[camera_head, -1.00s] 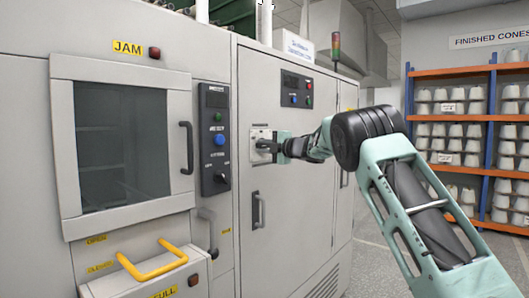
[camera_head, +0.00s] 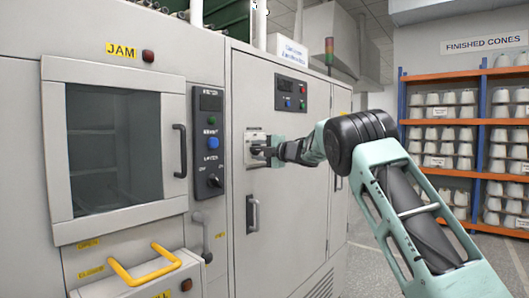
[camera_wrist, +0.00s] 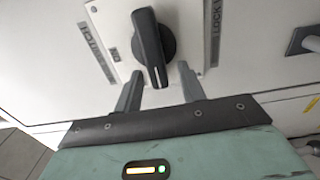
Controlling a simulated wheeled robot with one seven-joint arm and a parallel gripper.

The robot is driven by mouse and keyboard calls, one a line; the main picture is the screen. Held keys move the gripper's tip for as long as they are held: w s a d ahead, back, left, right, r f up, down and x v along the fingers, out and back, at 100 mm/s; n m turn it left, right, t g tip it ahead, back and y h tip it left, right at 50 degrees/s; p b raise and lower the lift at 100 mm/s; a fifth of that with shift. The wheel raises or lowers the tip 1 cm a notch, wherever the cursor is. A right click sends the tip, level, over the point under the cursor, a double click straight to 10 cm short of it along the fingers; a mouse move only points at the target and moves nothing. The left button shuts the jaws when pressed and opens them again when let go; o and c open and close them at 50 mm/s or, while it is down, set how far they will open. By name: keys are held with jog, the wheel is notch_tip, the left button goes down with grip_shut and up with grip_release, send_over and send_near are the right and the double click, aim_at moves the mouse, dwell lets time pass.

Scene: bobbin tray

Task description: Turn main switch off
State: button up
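The main switch appears as a black rotary handle (camera_wrist: 153,48) with a white line near its end, on a pale plate (camera_wrist: 112,14) in the wrist view. The handle tilts slightly from straight up and down in that picture. My gripper (camera_wrist: 159,78) is open, one finger on each side of the handle's lower end, with a visible gap on both sides. In the head view my gripper (camera_head: 270,151) is at the switch plate (camera_head: 255,137) on the grey cabinet door. It largely hides the handle there.
A door handle (camera_head: 253,214) is below the switch, and a small button panel (camera_head: 291,93) is above right. A control panel (camera_head: 208,140) and a windowed door (camera_head: 115,145) are at left. Shelves of cones (camera_head: 465,135) stand at right beyond open floor.

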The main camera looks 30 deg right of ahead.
jog(key=b+v, duration=0.3)
jog(key=v, duration=1.4)
jog(key=shift+s, duration=0.2)
jog(key=a+f+m+g+h+p, duration=0.1)
jog(key=a+f+m+h+p, duration=0.25)
jog(key=a+m, duration=1)
jog(key=s+a+f+g+p, duration=0.1)
jog(key=s+a+f+g, duration=0.3)
jog(key=a, duration=0.4)
jog(key=s+a+f+g+p, duration=0.1)
jog(key=s+a+f, duration=0.35)
jog(key=a, duration=0.45)
jog(key=s+a+f+g+p, duration=0.1)
jog(key=s+a+f+g, duration=0.1)
jog(key=s, duration=0.9)
jog(key=s+a+f+g+h+p, duration=0.1)
jog(key=s+a+f+g, duration=0.2)
jog(key=s, duration=0.9)
jog(key=s+a+f+m+g+h+p, duration=0.1)
jog(key=s+f+g, duration=0.3)
jog(key=s, duration=0.7)
jog(key=shift+s+a+f+g, duration=0.3)
jog(key=shift+a+f+g, duration=0.1)
jog(key=shift+a+g, duration=0.55)
